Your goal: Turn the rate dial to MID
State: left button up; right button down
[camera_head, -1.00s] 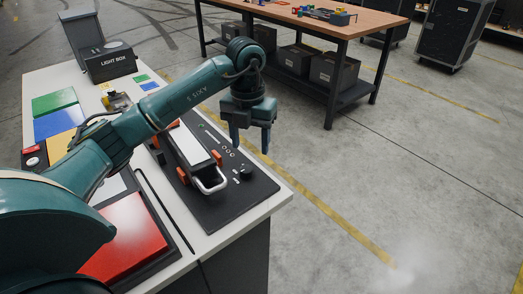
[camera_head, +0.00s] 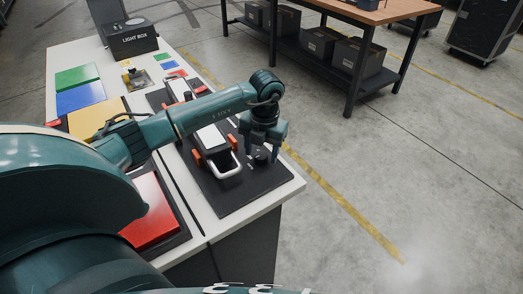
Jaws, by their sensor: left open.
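The rate dial (camera_head: 261,158) is a small black knob on the dark panel (camera_head: 237,203) at the table's front right corner. Its pointer and labels are too small to read. My left gripper (camera_head: 262,151) is open and points down at the dial. Its fingertips show on either side of the knob in the picture; I cannot tell whether they touch it or hang just above it. The gripper hides part of the panel behind the dial. My right gripper is not in view.
A red pad (camera_head: 150,212) and colored mats lie farther left. The light box (camera_head: 132,40) is at the back. Open floor lies right of the table.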

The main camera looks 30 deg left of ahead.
pick_arm(q)
jog(key=shift+f, duration=0.4)
jog(key=shift+c, duration=0.2)
jog(key=c, duration=0.9)
